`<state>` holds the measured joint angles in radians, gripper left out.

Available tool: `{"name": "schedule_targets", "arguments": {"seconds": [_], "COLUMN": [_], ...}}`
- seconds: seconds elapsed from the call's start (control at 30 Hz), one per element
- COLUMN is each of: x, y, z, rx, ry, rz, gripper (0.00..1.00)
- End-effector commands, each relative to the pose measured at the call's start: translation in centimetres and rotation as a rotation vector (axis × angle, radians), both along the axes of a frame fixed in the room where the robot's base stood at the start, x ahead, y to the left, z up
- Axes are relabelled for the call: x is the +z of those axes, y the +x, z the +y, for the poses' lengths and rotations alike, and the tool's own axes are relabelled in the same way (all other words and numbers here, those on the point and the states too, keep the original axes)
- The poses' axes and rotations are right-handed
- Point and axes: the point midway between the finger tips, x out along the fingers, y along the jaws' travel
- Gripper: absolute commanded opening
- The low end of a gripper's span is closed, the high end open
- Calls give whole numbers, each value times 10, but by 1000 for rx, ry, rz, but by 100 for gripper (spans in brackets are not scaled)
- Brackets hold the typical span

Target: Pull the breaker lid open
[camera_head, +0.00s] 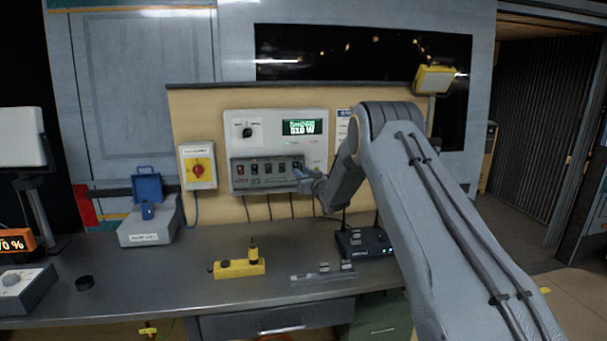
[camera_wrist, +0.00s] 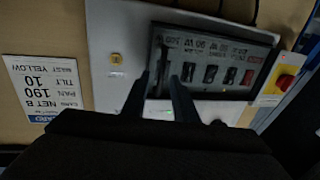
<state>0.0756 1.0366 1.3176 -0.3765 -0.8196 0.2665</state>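The breaker box (camera_head: 243,181) is a grey-framed unit with a row of dark switches and one red one, low on the white wall panel. It also shows upside down in the wrist view (camera_wrist: 222,44). I cannot tell whether a clear lid covers the switches. My gripper (camera_head: 301,176) is at the box's right end in the head view. In the wrist view my gripper (camera_wrist: 164,78) has two dark fingers with a narrow gap between them, at the box's near end. Nothing is clearly held between them; contact with the box is unclear.
The white panel (camera_head: 235,118) carries a knob and a green display. A yellow box with a red rotary switch (camera_head: 197,169) is left of it. The bench (camera_head: 190,278) below holds a yellow tool, a dark radio-like unit (camera_head: 362,242) and a grey case (camera_head: 147,232).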

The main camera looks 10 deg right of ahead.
Motion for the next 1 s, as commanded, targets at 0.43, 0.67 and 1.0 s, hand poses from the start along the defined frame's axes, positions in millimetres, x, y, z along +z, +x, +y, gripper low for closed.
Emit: {"name": "schedule_targets", "arguments": {"seconds": [0.43, 0.67, 1.0], "x": [0, 0, 0], "y": [0, 0, 0], "z": [0, 0, 0], "rx": [0, 0, 0], "ry": [0, 0, 0], "rz": [0, 0, 0], "gripper": [0, 0, 0]}}
